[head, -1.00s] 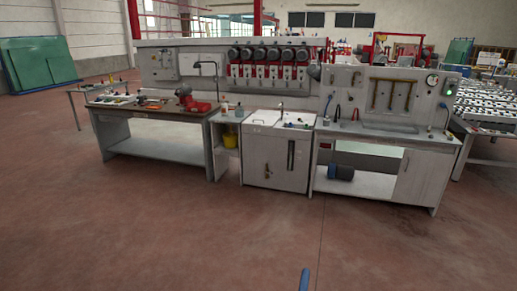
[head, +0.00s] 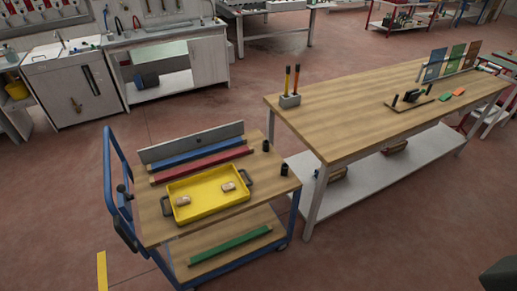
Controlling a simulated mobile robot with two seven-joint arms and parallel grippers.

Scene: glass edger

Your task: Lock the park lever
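A cart with a blue frame (head: 107,170) and wooden shelves stands at the lower left. A black knob (head: 122,188) on a short stem sits at its left side by the handle, and a dark elongated part (head: 127,234) hangs below it. Either may belong to the park lever; I cannot tell its position or whether it is locked. A yellow tray (head: 205,205) with black handles and two small tan blocks lies on the top. Neither of my grippers can be made out in the head view.
A long wooden table (head: 350,115) with a pencil holder (head: 290,101) stands right of the cart, close to it. Grey, blue and red bars lie on the cart top. A dark shape (head: 500,274) fills the lower right corner. Floor is open left of the cart.

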